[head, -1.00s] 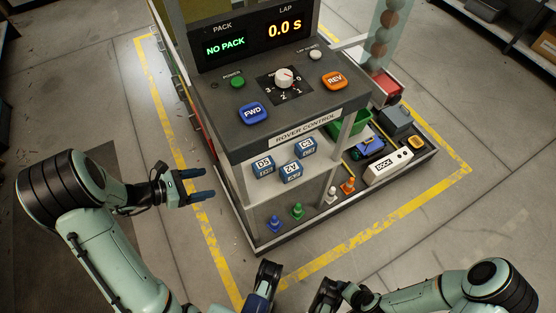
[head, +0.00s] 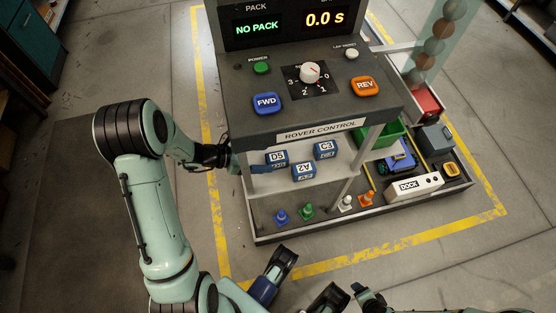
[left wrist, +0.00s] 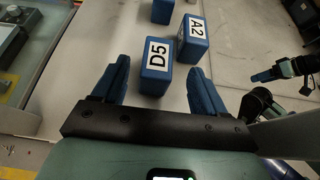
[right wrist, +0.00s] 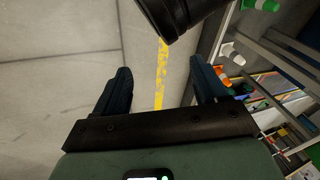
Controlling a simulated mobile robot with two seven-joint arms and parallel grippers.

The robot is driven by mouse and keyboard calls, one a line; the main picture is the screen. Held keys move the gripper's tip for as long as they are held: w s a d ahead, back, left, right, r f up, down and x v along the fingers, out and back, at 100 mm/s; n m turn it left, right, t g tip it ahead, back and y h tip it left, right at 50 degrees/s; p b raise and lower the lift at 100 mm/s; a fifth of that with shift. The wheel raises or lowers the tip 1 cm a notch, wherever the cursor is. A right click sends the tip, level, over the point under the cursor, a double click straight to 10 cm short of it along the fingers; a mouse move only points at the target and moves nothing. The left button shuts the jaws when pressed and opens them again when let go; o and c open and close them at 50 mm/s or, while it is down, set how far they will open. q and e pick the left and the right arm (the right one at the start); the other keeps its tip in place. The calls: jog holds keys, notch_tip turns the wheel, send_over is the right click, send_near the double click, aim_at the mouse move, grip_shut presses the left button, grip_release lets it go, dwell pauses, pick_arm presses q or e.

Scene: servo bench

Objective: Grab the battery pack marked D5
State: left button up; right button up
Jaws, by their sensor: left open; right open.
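The battery pack D5 (head: 276,158) is a blue block with a white label, on the shelf under the control panel. It shows large in the left wrist view (left wrist: 156,66). My left gripper (left wrist: 159,68) is open at the shelf's left side, its fingers pointing at D5 with one on either side of it in the wrist view; I see no grip. Pack A2 (head: 303,170) stands close beside D5, its label upside down in the head view. Pack C3 (head: 325,149) is farther right. My right gripper (right wrist: 160,68) is open and empty, away from the packs.
The panel labelled ROVER CONTROL (head: 320,130) overhangs the shelf, and a grey post (head: 347,185) stands at its right front. Small cones (head: 307,211) stand on the lower deck. A white DOCK box (head: 415,186) and a green bin (head: 385,138) are to the right.

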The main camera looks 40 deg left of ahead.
aim_at(274, 157)
pick_arm(q)
jog(key=shift+w+d+f, duration=0.2)
jog(key=shift+w+f, duration=0.05)
jog(key=shift+w, duration=0.1)
jog(key=b+x, duration=0.1)
jog(key=x, duration=0.3)
jog(key=shift+w+d+f+b, duration=0.15)
jog(key=shift+w+b, duration=0.15)
jog(key=shift+b, duration=0.05)
jog(key=c, duration=1.2)
pick_arm(e)
jog(key=f, duration=0.1)
jog(key=s+f, duration=0.1)
jog(key=d+f, duration=0.1)
jog(key=shift+s+g, duration=0.25)
jog(key=shift+g, duration=0.15)
jog(key=shift+r, duration=0.1)
